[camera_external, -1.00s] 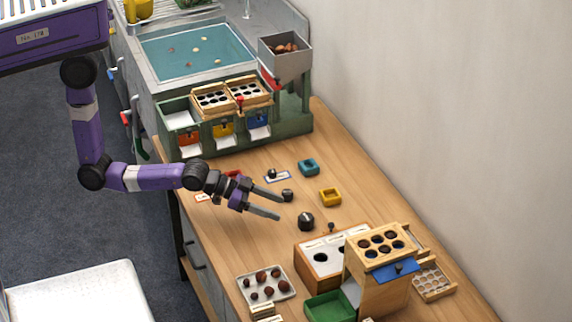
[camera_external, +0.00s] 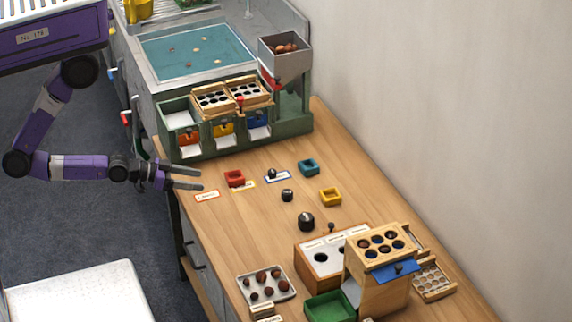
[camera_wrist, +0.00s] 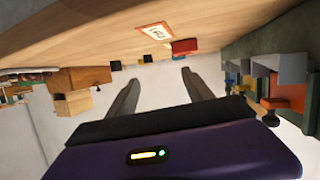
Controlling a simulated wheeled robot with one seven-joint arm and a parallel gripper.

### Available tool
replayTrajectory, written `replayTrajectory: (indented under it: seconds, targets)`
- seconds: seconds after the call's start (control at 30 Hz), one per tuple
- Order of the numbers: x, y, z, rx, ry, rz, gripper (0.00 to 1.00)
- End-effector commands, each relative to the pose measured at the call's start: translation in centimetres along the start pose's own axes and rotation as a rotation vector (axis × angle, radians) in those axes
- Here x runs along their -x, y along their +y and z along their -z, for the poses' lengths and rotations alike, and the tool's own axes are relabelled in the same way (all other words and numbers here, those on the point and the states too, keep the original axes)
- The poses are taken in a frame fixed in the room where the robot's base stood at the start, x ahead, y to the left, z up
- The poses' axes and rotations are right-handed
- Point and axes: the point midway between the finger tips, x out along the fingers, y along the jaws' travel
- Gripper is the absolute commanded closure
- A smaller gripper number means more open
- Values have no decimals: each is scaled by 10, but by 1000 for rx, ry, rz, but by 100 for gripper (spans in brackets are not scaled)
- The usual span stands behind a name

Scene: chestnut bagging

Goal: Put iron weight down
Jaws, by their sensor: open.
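Three dark iron weights stand on the wooden table: a large one (camera_external: 306,221), a middle one (camera_external: 287,195) and a small one (camera_external: 272,174) on a blue-edged card (camera_external: 284,177). The large and middle weights stand on bare wood. My gripper (camera_external: 202,180) is open and empty at the table's left edge, left of all the weights and apart from them. In the wrist view, nothing is between its fingers (camera_wrist: 160,82). Small dark blocks (camera_wrist: 147,58) show beyond them, too small to tell which weights they are.
Red (camera_external: 235,178), teal (camera_external: 309,167) and yellow (camera_external: 330,197) trays lie around the weights. A red-edged card (camera_external: 206,195) lies near my gripper. A green sorting rack (camera_external: 290,124) stands behind. A wooden box (camera_external: 316,283) and a chestnut tray (camera_external: 282,290) are in front.

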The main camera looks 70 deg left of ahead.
Motion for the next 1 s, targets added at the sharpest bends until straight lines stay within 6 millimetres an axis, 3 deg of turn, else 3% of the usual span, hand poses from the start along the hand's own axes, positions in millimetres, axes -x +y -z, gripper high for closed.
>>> replayTrajectory:
  seconds: [0.03, 0.2, 0.4, 0.6, 1.0]
  targets:
    - [24, -12, -1, 5, -2, 32, 40]
    - [92, -43, 15, 6, 25, 123, 40]
    - [150, -64, 40, -11, 48, 197, 40]
    - [171, -70, 53, -23, 59, 222, 40]
    - [173, -70, 56, -23, 61, 223, 40]
